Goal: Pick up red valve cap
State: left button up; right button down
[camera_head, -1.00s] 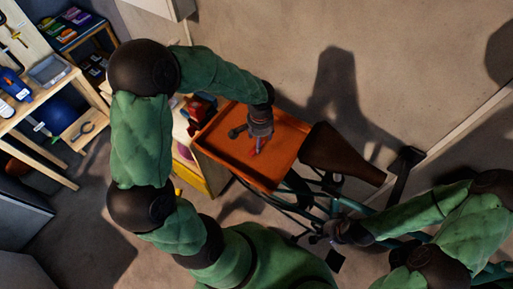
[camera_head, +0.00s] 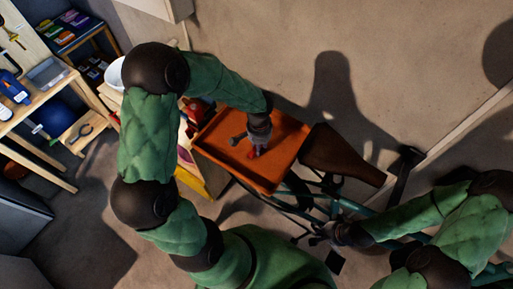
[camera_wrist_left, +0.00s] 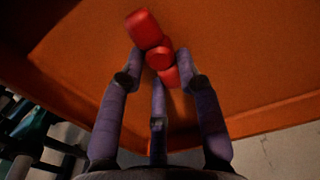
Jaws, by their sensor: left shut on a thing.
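The red valve cap (camera_wrist_left: 159,58) shows between the fingertips of my left gripper (camera_wrist_left: 162,72) in the left wrist view. It looks like several joined rounded red parts, and the fingers partly hide it. My left gripper (camera_head: 257,149) is shut on it over the orange tray (camera_head: 222,158) in the head view. I cannot tell whether the cap still touches the tray floor. My right gripper (camera_head: 334,236) is near the bicycle frame; its fingers are too small and dark to read.
A brown bicycle saddle (camera_head: 340,158) is close to the tray's right side. A dark tool (camera_head: 238,138) lies in the tray, left of my gripper. A white bowl (camera_head: 115,73) and a wooden workbench (camera_head: 45,92) stand to the left. Bare floor lies beyond the tray.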

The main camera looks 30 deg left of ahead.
aim_at(250, 156)
pick_arm(q)
jog(key=shift+r, duration=0.2)
jog(key=shift+r, duration=0.65)
jog(key=s+a+r+p, duration=0.2)
jog(key=s+r, duration=0.9)
jog(key=s, duration=0.2)
jog(key=shift+s+a+r, duration=0.15)
jog(key=shift+s+r, duration=0.05)
jog(key=shift+s, duration=0.2)
